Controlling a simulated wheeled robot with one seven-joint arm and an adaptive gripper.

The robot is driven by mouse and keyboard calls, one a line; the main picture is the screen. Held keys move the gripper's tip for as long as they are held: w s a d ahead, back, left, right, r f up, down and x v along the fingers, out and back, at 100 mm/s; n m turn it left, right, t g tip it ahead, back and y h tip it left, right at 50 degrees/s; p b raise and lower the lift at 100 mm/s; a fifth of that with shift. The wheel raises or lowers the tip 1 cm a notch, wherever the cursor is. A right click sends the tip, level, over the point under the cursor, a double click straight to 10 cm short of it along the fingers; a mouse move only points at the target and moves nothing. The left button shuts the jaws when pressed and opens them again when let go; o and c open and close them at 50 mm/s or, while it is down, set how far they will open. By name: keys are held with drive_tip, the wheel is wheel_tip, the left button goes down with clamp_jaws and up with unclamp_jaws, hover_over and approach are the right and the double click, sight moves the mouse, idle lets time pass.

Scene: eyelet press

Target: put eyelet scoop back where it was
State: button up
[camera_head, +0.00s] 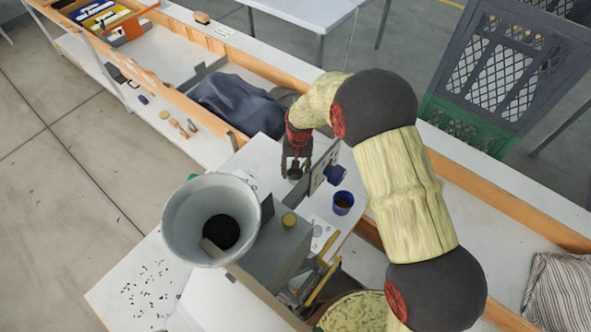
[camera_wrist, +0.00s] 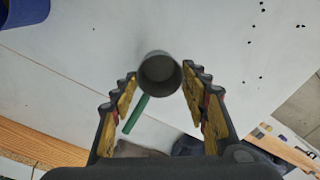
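The eyelet scoop has a grey round cup (camera_wrist: 160,74) and a green handle (camera_wrist: 135,114). In the wrist view the cup's opening faces the camera, between the fingertips of my gripper (camera_wrist: 160,80). The handle slants down and left from the cup. The two fingers stand apart on either side of the cup, very close to its sides; whether they press on it is unclear. In the head view my gripper (camera_head: 295,168) points down over the white worktop (camera_head: 255,160), with the dark cup (camera_head: 295,173) between its fingers. Whether the scoop touches the worktop cannot be told.
A large grey funnel (camera_head: 185,225) on the press stands to the left. Dark cloth (camera_head: 235,105) lies behind.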

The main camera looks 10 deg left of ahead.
sight(297, 178)
drive_tip(key=o, duration=0.3)
drive_tip(key=shift+r, duration=0.1)
drive_tip(key=r, duration=1.2)
drive_tip(key=shift+d+r+p, duration=0.1)
drive_tip(key=shift+d+p, duration=0.25)
drive_tip(key=shift+p, duration=0.05)
drive_tip(key=s+d+r+t, duration=0.1)
drive_tip(key=s+d+r, duration=0.3)
drive_tip(key=d+r, duration=0.45)
drive_tip(key=s+d+r+t, duration=0.2)
drive_tip(key=s+d+r, duration=0.3)
drive_tip(key=r, duration=0.6)
drive_tip(key=s+d+r+t, duration=0.1)
drive_tip(key=s+d+r, duration=0.1)
drive_tip(key=s+d, duration=0.2)
drive_tip(key=s+d+r, duration=0.2)
drive_tip(key=s+d, duration=0.2)
drive_tip(key=s, duration=0.4)
drive_tip(key=s+d+r+t, duration=0.1)
drive_tip(key=s+d+r, duration=0.1)
drive_tip(key=s+d, duration=0.2)
drive_tip(key=shift+s+d+m+t+h, duration=0.15)
drive_tip(key=shift+s+d+m, duration=0.05)
drive_tip(key=shift+s, duration=0.3)
drive_tip(key=shift+s+d+m+t+h, duration=0.15)
drive_tip(key=shift+s+d+m, duration=0.05)
drive_tip(key=shift+s, duration=0.25)
